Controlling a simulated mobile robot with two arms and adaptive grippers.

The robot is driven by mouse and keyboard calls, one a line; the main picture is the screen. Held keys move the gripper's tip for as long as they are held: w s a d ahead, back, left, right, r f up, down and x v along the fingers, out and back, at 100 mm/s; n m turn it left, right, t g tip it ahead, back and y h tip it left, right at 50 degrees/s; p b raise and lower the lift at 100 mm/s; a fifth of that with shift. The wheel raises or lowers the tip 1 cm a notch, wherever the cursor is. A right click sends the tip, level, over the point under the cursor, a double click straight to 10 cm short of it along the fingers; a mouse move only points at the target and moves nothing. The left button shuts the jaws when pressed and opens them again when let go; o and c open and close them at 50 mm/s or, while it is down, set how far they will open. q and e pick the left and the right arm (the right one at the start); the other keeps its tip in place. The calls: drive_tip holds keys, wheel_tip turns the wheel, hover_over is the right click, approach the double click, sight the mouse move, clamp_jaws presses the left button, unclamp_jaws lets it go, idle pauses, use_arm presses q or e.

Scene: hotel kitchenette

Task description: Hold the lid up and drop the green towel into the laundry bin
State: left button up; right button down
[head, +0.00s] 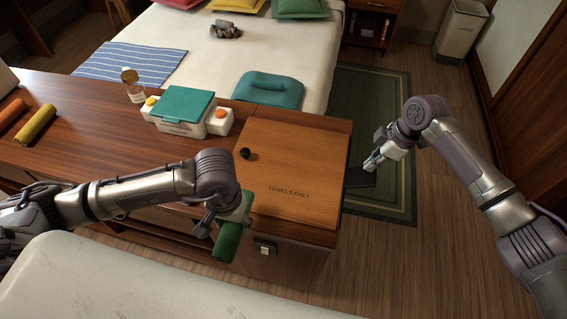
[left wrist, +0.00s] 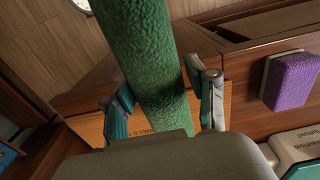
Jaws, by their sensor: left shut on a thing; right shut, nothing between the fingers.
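The green towel (head: 229,241) is a dark green roll, gripped by my left gripper (head: 226,220) near the front left corner of the lid. The left wrist view shows the roll (left wrist: 150,55) running between both fingers. The wooden lid (head: 290,165) reads "TOWELS ONLY", has a black knob at its left, and lies flat and shut on the laundry bin (head: 290,263). The bin's inside is hidden. My right gripper (head: 372,162) is shut and empty, just right of the lid, above a dark flat piece (head: 360,177) at the lid's right edge.
A white caddy with a teal top (head: 183,107) and a bottle (head: 132,84) stand on the counter left of the lid. Yellow (head: 36,124) and orange (head: 10,112) rolls lie further left. A purple block (left wrist: 291,80) shows in the left wrist view. A bed is behind.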

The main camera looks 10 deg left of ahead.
use_arm(q)
drive_tip(key=shift+r+p, duration=3.2)
drive_tip(key=shift+r, duration=0.2)
